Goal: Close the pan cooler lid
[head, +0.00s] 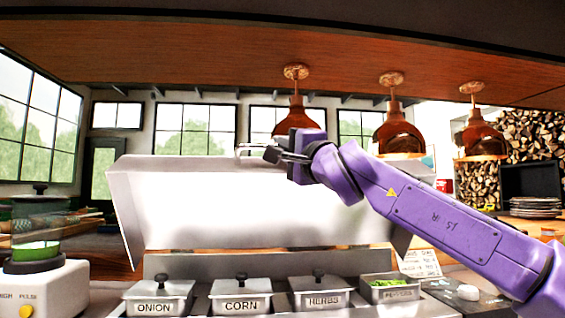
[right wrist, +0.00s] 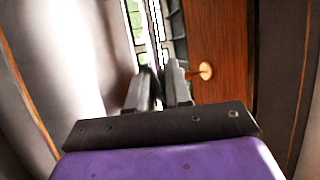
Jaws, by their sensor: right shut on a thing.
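The pan cooler lid (head: 230,205) is a wide pale metal cover that stands raised and open behind the row of pans. A thin metal handle (head: 245,148) shows at its upper edge. My right gripper (head: 275,153) is at this upper edge, shut on the handle. In the right wrist view, the fingers of my right gripper (right wrist: 160,90) are close together, and the handle between them is hard to make out. The bright lid surface (right wrist: 70,60) fills the left of that view. My left gripper is not in view.
Lidded pans labelled onion (head: 155,300), corn (head: 240,297) and herbs (head: 318,292) sit in front of the lid. An open pan (head: 390,289) holds green pieces. A blender (head: 40,240) stands at left. Copper lamps (head: 399,135) hang behind my right arm.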

